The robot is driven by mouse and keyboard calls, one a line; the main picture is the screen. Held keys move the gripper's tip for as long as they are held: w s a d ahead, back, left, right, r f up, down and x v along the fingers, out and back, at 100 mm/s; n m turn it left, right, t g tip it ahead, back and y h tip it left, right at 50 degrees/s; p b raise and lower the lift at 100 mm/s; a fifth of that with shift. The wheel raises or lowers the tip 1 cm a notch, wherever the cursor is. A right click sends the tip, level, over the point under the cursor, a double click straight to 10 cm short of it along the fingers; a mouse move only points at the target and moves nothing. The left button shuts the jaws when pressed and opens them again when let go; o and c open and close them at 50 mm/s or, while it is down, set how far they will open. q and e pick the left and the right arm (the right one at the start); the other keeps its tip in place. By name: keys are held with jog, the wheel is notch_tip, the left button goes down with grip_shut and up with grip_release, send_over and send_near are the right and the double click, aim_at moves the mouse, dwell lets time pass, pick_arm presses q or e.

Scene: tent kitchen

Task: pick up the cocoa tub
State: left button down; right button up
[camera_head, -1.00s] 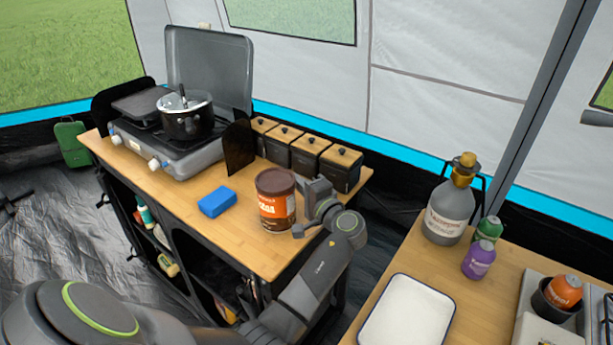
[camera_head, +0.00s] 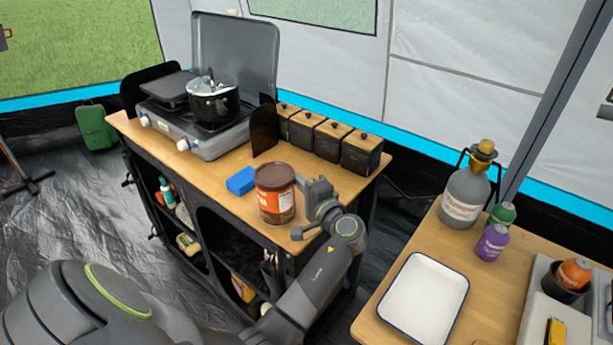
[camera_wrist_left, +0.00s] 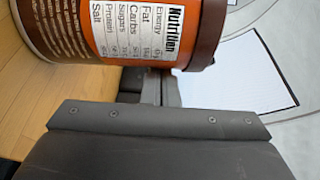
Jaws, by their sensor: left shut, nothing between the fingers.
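The cocoa tub (camera_head: 275,197), brown and orange with a dark brown lid, stands upright at the front right of the wooden kitchen counter. I cannot tell whether its base touches the wood. My left gripper (camera_head: 307,203) is close against the tub's right side, shut with nothing between its fingers. In the left wrist view the tub (camera_wrist_left: 120,32) lies sideways across the top with its nutrition label showing. The gripper fingers (camera_wrist_left: 147,88) are just below it there, their tips partly hidden. My right gripper is out of view.
A blue sponge (camera_head: 241,181) is just behind the tub. Several black canisters with wooden lids (camera_head: 328,128) line the back edge. A stove with a pot (camera_head: 212,105) stands at the left. A white tray (camera_head: 424,297) lies on the right table, across a gap.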

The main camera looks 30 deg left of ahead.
aim_at(292, 191)
pick_arm(q)
jog(key=shift+s+f+p, duration=0.15)
jog(key=shift+s+p, duration=0.2)
jog(key=shift+s, duration=0.35)
jog(key=shift+s+a, duration=0.1)
jog(key=shift+s, duration=1.05)
jog(key=shift+w, duration=0.1)
jog(key=shift+w+a, duration=0.1)
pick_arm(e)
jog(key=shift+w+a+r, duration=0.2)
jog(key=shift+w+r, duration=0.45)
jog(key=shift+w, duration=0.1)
